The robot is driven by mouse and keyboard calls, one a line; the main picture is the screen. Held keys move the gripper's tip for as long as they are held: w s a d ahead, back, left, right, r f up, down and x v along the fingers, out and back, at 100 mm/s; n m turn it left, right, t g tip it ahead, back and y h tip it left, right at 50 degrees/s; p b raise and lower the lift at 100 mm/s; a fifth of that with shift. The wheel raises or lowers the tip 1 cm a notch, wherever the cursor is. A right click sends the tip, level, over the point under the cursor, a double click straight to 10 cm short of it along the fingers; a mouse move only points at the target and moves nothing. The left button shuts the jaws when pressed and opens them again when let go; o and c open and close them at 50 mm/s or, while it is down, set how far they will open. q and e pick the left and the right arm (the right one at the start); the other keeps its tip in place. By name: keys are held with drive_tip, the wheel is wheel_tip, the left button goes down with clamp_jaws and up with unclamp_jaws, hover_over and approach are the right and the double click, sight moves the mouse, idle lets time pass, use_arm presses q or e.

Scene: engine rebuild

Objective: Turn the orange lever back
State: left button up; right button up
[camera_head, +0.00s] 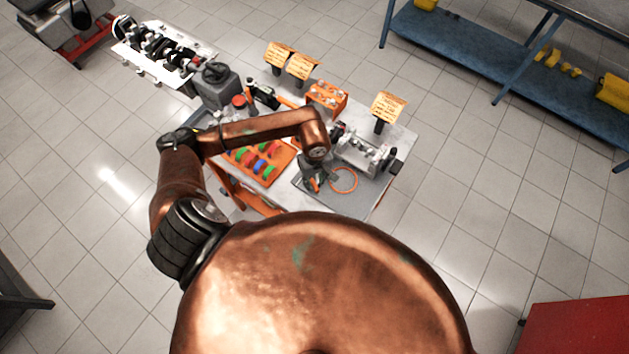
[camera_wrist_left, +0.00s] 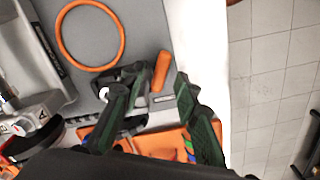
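The orange lever (camera_wrist_left: 161,72) is a short, thick orange handle in the left wrist view, beside a dark metal fitting at the edge of a grey plate. My left gripper (camera_wrist_left: 160,78) is open, with one dark green finger on each side of the lever's line. I cannot tell whether a finger touches it. In the head view my left gripper (camera_head: 314,182) is low over the table's front right, next to an orange ring (camera_head: 344,180). The ring lies flat on the grey plate (camera_wrist_left: 137,20). My right gripper is not in view.
An orange tray (camera_head: 283,157) with coloured rings is left of the gripper. A metal engine part (camera_head: 362,152) stands behind the ring. Orange signs (camera_head: 388,106) and an orange box (camera_head: 326,96) stand farther back. Open floor lies to the right of the table.

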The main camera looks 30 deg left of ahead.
use_arm(q)
drive_tip(key=shift+f, duration=0.7)
drive_tip(key=shift+c, duration=0.7)
clamp_jaws()
